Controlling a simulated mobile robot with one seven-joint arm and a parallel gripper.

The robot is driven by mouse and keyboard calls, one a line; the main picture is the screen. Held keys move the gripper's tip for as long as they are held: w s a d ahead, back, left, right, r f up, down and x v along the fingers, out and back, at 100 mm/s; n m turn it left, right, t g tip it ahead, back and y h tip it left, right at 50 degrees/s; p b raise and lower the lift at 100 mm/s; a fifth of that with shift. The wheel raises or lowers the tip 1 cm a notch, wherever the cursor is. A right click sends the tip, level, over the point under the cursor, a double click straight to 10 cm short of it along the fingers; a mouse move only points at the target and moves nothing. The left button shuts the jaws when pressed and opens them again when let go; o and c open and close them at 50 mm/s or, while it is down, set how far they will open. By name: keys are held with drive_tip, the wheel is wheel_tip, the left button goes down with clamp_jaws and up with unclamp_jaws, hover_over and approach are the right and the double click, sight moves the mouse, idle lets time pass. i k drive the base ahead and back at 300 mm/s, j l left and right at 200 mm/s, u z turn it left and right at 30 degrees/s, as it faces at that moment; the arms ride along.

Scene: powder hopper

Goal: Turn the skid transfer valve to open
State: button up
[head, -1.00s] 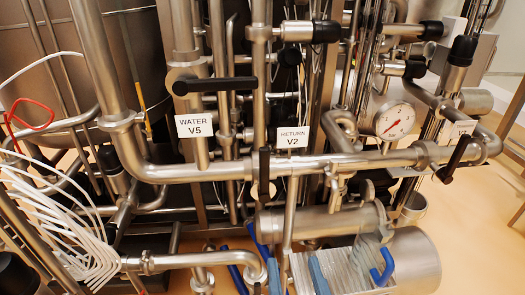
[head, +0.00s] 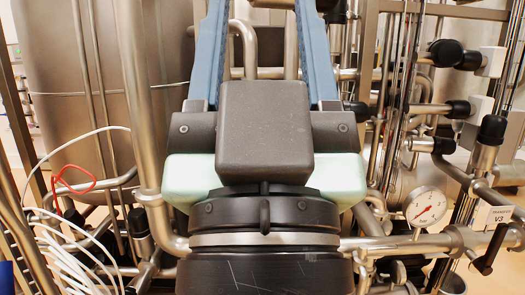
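The transfer valve, with a white label reading V3 (head: 500,214), is at the right edge of the head view. Its black lever handle (head: 489,250) slants from upper right to lower left beside the end of the horizontal steel pipe. My gripper (head: 260,15) fills the middle of the view, seen from behind, with its two blue fingers reaching up past the top edge. The fingers stand wide apart, with only background pipes visible between them. The fingertips are cut off. The gripper is well left of the V3 handle and apart from it.
A pressure gauge (head: 425,207) stands left of V3 above the horizontal pipe (head: 405,245). Black-capped fittings (head: 492,129) rise above V3. A large steel tank (head: 75,90) and white cables (head: 70,250) are at left. My gripper hides the middle pipework.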

sight(484, 267)
drive_tip(key=k+l+z, duration=0.1)
drive_tip(key=l, duration=0.2)
drive_tip(key=k+l+z, duration=0.25)
drive_tip(key=l, duration=0.35)
drive_tip(key=k+l+z, duration=0.15)
drive_tip(key=k+l, duration=0.1)
drive_tip(key=l, duration=0.1)
